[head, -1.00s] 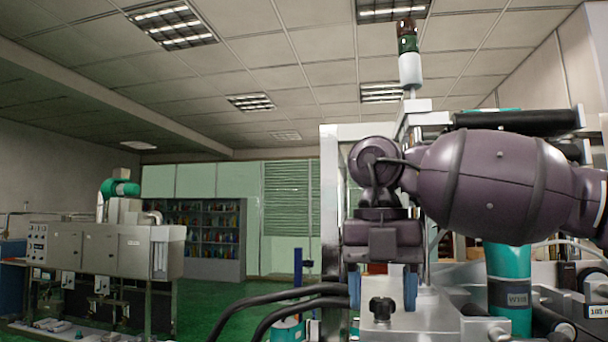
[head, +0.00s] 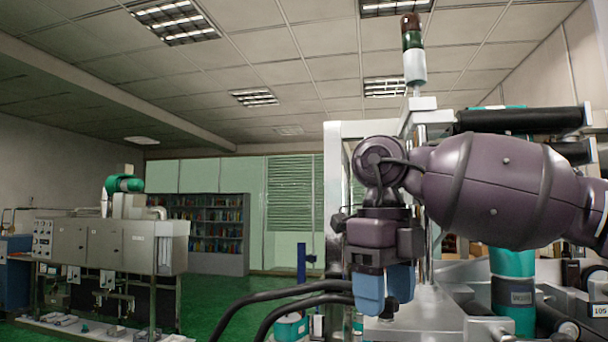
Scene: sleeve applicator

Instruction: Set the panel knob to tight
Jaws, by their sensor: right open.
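A black knob (head: 389,309) sits on the metal machine at the lower right, largely hidden behind my gripper's fingers. Its pointer and any setting marks cannot be read. My right gripper (head: 386,286) points down in front of the knob, its two blue fingers apart with nothing seen between them. The fingers overlap the knob in the picture; whether they touch it cannot be told. My left gripper is not in view.
The machine's metal frame (head: 334,190) rises behind my right gripper, with a signal lamp (head: 413,55) on top. Black cables (head: 275,303) curve in from the lower left. A teal cylinder (head: 512,275) stands to the right.

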